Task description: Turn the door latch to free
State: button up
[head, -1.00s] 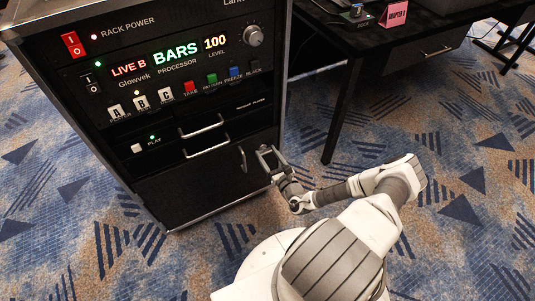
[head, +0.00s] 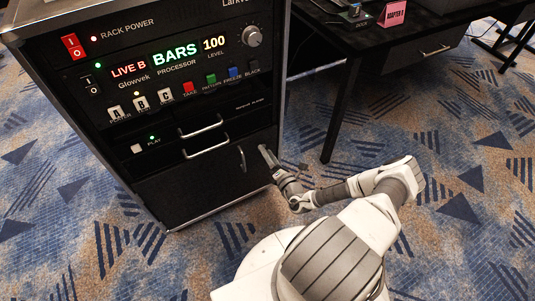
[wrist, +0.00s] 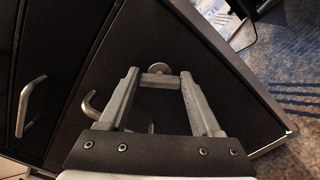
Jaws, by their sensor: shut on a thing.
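The door latch (wrist: 158,76) is a small grey piece with a round disc on the black cabinet door (wrist: 150,50). In the wrist view it sits between my fingertips, its bar spanning from one to the other. My gripper (wrist: 159,78) is shut on it, one finger on each side. In the head view my gripper (head: 267,154) is at the right edge of the lower cabinet door (head: 205,185), and the latch is hidden there. The door's curved handle (head: 242,158) is just left of my gripper; it also shows in the wrist view (wrist: 90,104). The door looks closed.
Above the door are two drawer handles (head: 205,147) and a panel of lit displays and buttons (head: 175,52). A black desk (head: 400,30) with a leg (head: 341,110) stands to the right. Carpeted floor (head: 450,140) is open at the right.

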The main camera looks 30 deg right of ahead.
jog(key=shift+f+m+b, duration=0.15)
jog(key=shift+m+b, duration=0.4)
jog(key=shift+m, duration=2.65)
jog(key=shift+a, duration=0.1)
jog(key=o, duration=1.4)
jog(key=shift+s, duration=0.1)
